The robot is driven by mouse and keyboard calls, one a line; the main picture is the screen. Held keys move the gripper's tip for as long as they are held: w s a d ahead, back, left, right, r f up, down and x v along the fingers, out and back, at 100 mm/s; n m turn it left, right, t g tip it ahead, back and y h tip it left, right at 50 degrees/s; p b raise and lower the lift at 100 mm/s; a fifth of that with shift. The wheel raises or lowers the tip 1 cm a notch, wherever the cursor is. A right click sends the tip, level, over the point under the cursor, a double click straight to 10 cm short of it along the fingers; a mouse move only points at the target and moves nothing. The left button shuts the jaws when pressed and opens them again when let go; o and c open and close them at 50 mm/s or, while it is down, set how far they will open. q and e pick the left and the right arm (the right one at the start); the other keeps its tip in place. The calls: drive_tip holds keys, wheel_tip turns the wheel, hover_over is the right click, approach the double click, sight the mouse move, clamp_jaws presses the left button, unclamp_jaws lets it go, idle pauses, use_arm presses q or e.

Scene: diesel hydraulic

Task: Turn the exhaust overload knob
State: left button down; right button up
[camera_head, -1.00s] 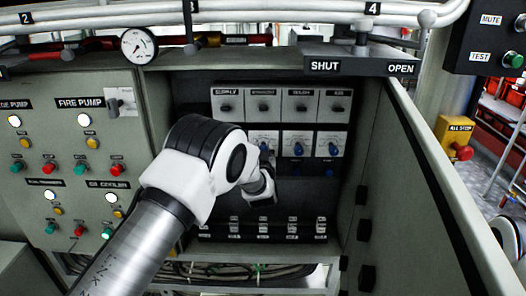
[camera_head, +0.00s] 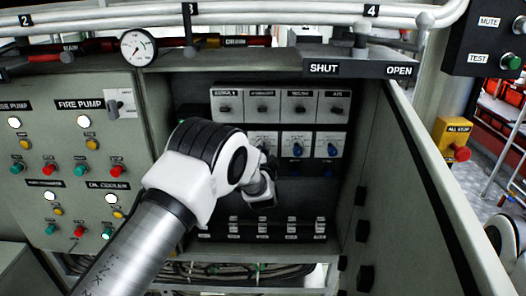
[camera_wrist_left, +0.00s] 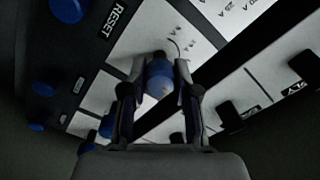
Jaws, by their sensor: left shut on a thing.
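A blue knob (camera_wrist_left: 160,76) on a white panel plate sits between the two fingers of my left gripper (camera_wrist_left: 159,84) in the left wrist view. The fingers are shut on it from both sides. In the head view my left gripper (camera_head: 266,158) reaches into the open cabinet at the left plate of the lower knob row, and the wrist hides most of that plate. Two more blue knobs show to its right, a middle one (camera_head: 297,149) and a right one (camera_head: 332,150). I cannot read which label belongs to the held knob. My right gripper is out of view.
A row of black knobs (camera_head: 262,107) is above, and several small switches (camera_head: 263,228) are below. The cabinet door (camera_head: 420,190) stands open on the right. A panel with lamps and buttons (camera_head: 68,165) is on the left. A label plate (camera_wrist_left: 113,20) reads RESET.

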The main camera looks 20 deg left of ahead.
use_arm(q)
drive_tip(key=shift+f+m, duration=0.1)
drive_tip(key=shift+m, duration=1)
drive_tip(key=c, duration=0.9)
unclamp_jaws()
drive_tip(key=shift+d, duration=0.1)
drive_tip(key=shift+o, duration=0.2)
drive_tip(key=v, duration=1.2)
